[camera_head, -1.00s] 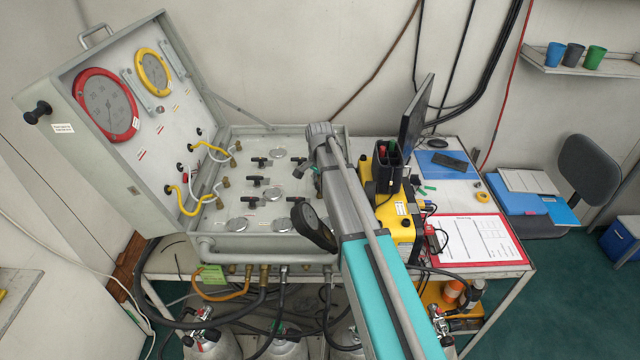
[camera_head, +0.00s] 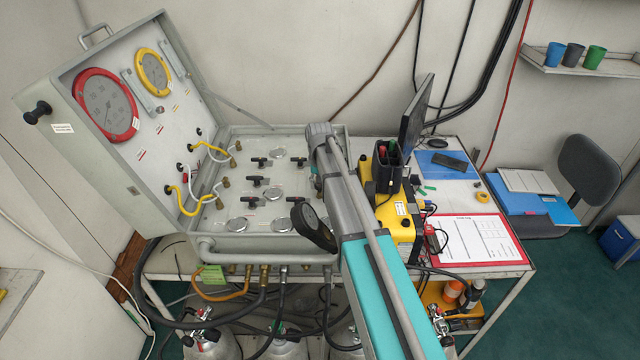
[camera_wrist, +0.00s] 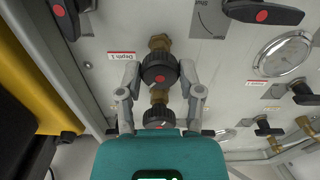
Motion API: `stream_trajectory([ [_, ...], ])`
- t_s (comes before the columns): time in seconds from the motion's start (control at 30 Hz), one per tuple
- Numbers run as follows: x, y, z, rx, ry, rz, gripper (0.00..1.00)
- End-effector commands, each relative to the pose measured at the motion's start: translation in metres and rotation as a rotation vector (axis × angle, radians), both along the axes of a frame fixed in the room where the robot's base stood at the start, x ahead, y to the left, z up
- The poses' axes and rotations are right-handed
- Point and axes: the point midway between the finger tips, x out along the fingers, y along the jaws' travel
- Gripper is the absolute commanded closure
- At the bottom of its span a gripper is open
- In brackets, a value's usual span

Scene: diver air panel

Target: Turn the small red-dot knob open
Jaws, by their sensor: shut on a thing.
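In the wrist view, a small black knob with a red dot (camera_wrist: 159,76) sits on a brass fitting on the panel, near the "Depth 1" label. My gripper (camera_wrist: 160,68) has one finger on each side of this knob and is shut on it. A second small dark knob (camera_wrist: 158,117) on brass is just in front of the gripper body and partly hidden by it. In the head view my arm covers the gripper and the held knob. The open panel case (camera_head: 222,130) stands on the table.
Larger black handles with red dots (camera_wrist: 262,14) and a round gauge (camera_wrist: 285,54) lie to the right in the wrist view. A yellow box (camera_head: 400,225) stands right of the case.

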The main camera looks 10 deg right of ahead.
Motion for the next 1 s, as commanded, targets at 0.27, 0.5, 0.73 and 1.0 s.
stream_trajectory([
  [0.27, -0.0013, -0.0001, -0.0004, -0.001, 0.002, 0.229, 1.00],
  [0.5, -0.0015, -0.0010, -0.0004, 0.000, 0.003, 0.350, 1.00],
  [0.73, -0.0016, -0.0016, -0.0004, -0.001, 0.003, 0.391, 1.00],
  [1.0, -0.0018, -0.0018, -0.0004, -0.001, 0.003, 0.393, 1.00],
])
